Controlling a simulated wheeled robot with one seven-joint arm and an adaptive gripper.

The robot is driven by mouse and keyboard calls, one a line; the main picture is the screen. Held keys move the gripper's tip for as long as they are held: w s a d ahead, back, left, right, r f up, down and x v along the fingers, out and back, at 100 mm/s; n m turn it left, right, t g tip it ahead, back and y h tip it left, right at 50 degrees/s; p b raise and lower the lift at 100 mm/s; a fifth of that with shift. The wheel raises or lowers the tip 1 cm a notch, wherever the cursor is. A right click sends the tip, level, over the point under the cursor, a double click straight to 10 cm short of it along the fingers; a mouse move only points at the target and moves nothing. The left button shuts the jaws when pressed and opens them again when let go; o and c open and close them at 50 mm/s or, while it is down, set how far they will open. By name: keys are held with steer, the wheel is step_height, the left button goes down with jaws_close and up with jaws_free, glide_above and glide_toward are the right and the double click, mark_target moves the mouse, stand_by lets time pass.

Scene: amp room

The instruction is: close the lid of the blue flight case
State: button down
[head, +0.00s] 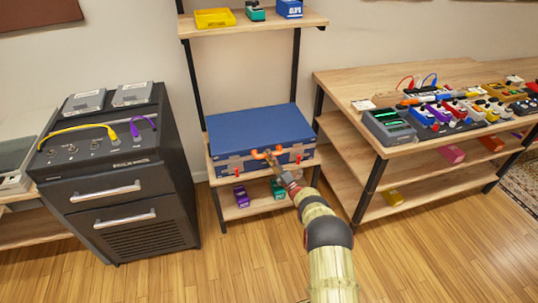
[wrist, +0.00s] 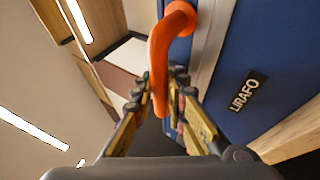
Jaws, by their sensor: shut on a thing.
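The blue flight case (head: 258,128) sits on a wooden shelf in the head view. Its blue lid lies flat on top, and I see no open gap, though the front seam is too small to judge. Red latches hang at its front. My gripper (head: 274,162) is at the middle of the case's front, at the orange handle (head: 259,153). In the wrist view, my gripper (wrist: 160,98) is shut with its two fingers on either side of the orange handle (wrist: 159,55). A metal edge and a blue panel labelled LIRAFO (wrist: 250,90) show beside it.
A black amp cabinet (head: 118,170) with cables on top stands close on the left. A wooden table (head: 350,80) with pedals and mixers stands on the right. Small pedals (head: 242,196) sit on the shelf below the case. The wood floor in front is clear.

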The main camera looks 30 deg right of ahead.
steer(key=shift+s+a+f, duration=0.15)
steer(key=shift+s+f, duration=0.05)
steer(key=shift+f, duration=0.3)
steer(key=shift+s+a+f, duration=0.1)
steer(key=shift+s+f, duration=0.1)
steer(key=shift+f, duration=0.3)
steer(key=c, duration=2.1)
jaws_free()
steer(key=shift+o, duration=0.2)
steer(key=shift+w+d+r, duration=0.1)
steer(key=shift+r, duration=0.1)
steer(key=shift+w+r, duration=0.1)
steer(key=shift+r, duration=0.15)
steer(key=shift+d, duration=0.1)
steer(key=v, duration=1.2)
